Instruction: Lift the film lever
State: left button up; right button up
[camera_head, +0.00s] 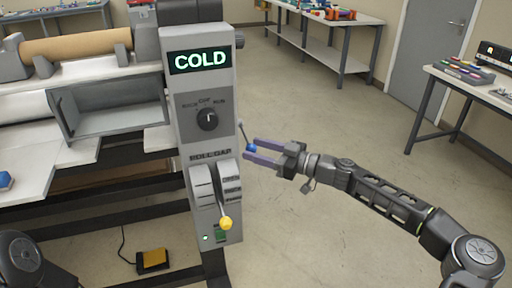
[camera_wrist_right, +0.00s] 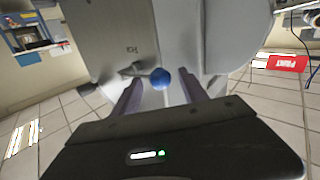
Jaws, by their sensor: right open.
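The film lever is a thin rod with a blue ball knob (camera_head: 251,147) on the right side of the laminator's control column (camera_head: 205,130). The knob also shows in the right wrist view (camera_wrist_right: 160,78), between the fingers. My right gripper (camera_head: 249,149) is open, its two purple-grey fingers pointing left with the blue knob at their tips. I cannot tell whether either finger touches it. My left gripper is out of the head view; only a dark part of that arm shows at the lower left.
A yellow-knobbed lever (camera_head: 225,222) sits lower on the column, under a dial (camera_head: 207,119) and a display (camera_head: 200,61) reading COLD. A yellow pedal (camera_head: 153,260) lies on the floor. Benches stand at the back and right. The floor right of the column is clear.

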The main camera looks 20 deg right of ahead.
jog(key=shift+w+a, duration=0.15)
jog(key=shift+a, duration=0.1)
jog(key=c, duration=1)
grip_shut()
jog(key=shift+a, duration=0.1)
